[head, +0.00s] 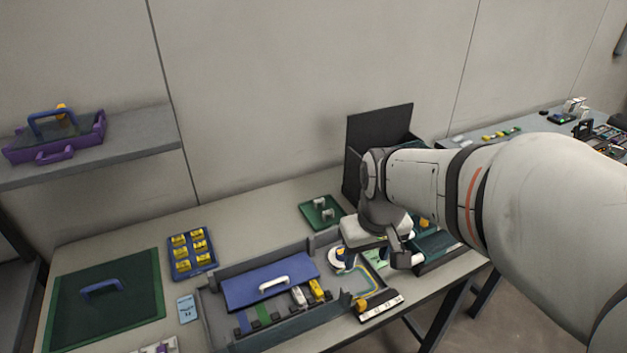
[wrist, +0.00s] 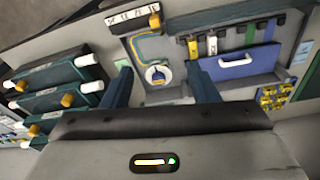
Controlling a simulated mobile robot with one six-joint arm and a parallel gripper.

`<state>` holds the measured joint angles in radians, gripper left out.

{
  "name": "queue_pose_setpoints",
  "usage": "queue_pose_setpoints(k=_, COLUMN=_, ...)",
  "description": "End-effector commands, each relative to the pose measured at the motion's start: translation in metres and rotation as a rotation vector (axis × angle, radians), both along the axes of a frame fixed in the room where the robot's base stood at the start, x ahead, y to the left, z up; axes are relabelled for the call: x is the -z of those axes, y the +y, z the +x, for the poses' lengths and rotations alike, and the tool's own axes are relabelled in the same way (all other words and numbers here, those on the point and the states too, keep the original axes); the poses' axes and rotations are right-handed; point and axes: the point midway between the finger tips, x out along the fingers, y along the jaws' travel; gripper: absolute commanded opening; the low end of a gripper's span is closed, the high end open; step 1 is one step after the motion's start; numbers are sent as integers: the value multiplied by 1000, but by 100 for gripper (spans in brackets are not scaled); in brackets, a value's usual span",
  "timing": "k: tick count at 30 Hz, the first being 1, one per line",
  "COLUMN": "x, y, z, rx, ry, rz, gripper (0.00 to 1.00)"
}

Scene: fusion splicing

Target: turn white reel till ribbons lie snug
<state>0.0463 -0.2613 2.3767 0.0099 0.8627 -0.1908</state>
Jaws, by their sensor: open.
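The white reel (wrist: 157,75) with a blue and yellow centre sits in the grey tray compartment in the wrist view.
A blue lid with a white handle (head: 270,282) lies in the grey tray's left part, near several coloured connectors. A dark stack of cassettes (wrist: 62,88) stands beside the tray. A green tray (head: 322,213) and a blue tray of yellow pieces (head: 193,254) are behind.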

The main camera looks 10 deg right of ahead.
Motion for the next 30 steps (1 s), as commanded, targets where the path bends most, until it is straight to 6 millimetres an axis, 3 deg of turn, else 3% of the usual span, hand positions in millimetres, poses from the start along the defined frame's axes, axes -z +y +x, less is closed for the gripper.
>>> queue_pose_setpoints(k=1, x=1, y=0, z=19, rx=-36, ry=26, rz=-6, gripper=54)
queue_pose_setpoints(k=6, x=20, y=1, z=76, rx=-167, ry=82, rz=-21, gripper=54)
queue_pose_setpoints(k=12, x=54, y=2, z=126, rx=-295, ry=133, rz=-29, gripper=54)
queue_pose_setpoints(k=18, x=78, y=2, z=149, rx=-363, ry=159, rz=-30, gripper=54)
queue_pose_setpoints(k=23, x=92, y=2, z=153, rx=-376, ry=165, rz=-31, gripper=54)
queue_pose_setpoints(k=30, x=130, y=1, z=152, rx=-374, ry=167, rz=-29, gripper=54)
